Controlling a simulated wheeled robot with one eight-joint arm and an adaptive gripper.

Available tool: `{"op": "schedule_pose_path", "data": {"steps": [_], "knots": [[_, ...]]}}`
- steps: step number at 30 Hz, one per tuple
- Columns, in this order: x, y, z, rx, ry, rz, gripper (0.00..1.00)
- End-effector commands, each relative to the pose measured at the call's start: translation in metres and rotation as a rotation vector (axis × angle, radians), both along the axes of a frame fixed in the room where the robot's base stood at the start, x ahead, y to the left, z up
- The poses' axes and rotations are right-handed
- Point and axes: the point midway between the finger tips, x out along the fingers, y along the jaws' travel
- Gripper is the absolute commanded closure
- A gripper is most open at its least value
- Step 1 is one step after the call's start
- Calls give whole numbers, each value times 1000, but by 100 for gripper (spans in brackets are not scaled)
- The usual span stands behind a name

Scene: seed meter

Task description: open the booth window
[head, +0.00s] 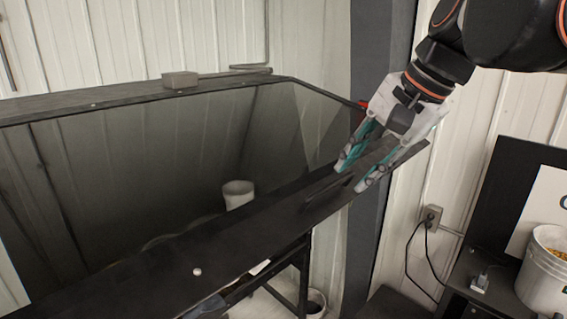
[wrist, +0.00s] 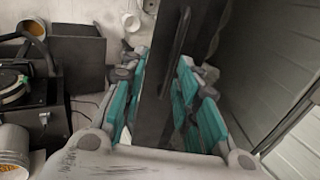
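The booth window appears to be the large dark, see-through pane (head: 130,150) in a black frame, filling the left of the head view. A long black board (head: 235,238) runs along its lower front edge, with a thin dark handle (head: 328,188) near its right end. The handle also shows in the wrist view (wrist: 181,38). My gripper (head: 356,176) is at the board's right end. Its teal fingers are apart, one on each side of the board in the wrist view (wrist: 158,100). Whether they touch the board cannot be told.
A grey block (head: 180,79) sits on the booth's top edge. A white cup (head: 238,193) shows through the pane. A dark post (head: 372,235) stands behind my gripper. At right are a wall outlet with cables (head: 431,215) and a white bucket (head: 545,278).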

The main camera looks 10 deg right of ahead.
Motion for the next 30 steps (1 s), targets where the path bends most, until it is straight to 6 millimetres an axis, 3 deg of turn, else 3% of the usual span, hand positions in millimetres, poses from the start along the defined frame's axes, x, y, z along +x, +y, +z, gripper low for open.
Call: {"op": "schedule_pose_path", "data": {"steps": [30], "knots": [[-17,-12,58,0,0,-1,71]]}}
